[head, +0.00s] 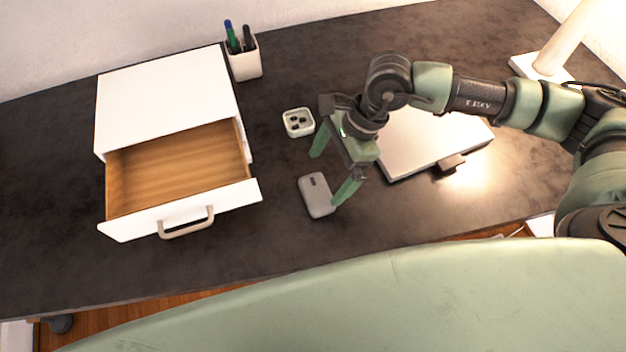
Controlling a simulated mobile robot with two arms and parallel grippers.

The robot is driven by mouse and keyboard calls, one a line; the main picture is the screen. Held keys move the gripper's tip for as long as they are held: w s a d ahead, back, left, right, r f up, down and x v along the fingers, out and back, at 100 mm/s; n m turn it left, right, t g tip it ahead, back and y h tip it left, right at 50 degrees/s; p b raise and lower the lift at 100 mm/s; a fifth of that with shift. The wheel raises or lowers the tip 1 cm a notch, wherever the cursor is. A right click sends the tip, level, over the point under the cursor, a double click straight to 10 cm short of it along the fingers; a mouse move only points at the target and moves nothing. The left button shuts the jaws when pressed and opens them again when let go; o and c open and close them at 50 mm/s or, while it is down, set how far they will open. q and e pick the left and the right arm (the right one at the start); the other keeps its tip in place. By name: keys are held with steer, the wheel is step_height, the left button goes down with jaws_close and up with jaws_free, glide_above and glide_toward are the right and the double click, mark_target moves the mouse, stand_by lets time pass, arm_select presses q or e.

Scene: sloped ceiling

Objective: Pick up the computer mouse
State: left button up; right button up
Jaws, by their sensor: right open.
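The computer mouse (314,194) is a small light-grey rounded block on the dark desk, right of the open drawer. My right gripper (332,178) is open and empty above the desk. One green fingertip is at the mouse's lower right edge; the other is up and left of the mouse, near the small white tray. I cannot tell whether the near finger touches the mouse. My left gripper is not in view.
A white cabinet (165,95) with an open, empty drawer (178,170) stands at left. A pen cup (244,60), a small white tray (298,122) and a closed laptop-like slab (425,142) are nearby. A lamp base (540,70) stands at the back right. The desk (270,235) is clear in front of the mouse.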

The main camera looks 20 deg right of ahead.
mark_target(316, 191)
steer(key=shift+s+a+f+p, duration=0.35)
steer(key=shift+a+f, duration=0.05)
steer(key=shift+f, duration=0.2)
steer(key=shift+s+a+f+p, duration=0.3)
steer(key=shift+a+f+p, duration=0.05)
steer(key=shift+f, duration=0.2)
steer(key=x, duration=0.3)
steer(key=shift+w+f+p, duration=0.25)
steer(key=shift+p, duration=0.15)
steer(key=shift+s+a+f, duration=0.1)
steer(key=shift+f, duration=0.05)
steer(key=c, duration=1.1)
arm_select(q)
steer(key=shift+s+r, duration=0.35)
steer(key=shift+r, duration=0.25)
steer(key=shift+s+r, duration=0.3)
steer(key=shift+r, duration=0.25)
arm_select(e)
steer(key=shift+c, duration=0.2)
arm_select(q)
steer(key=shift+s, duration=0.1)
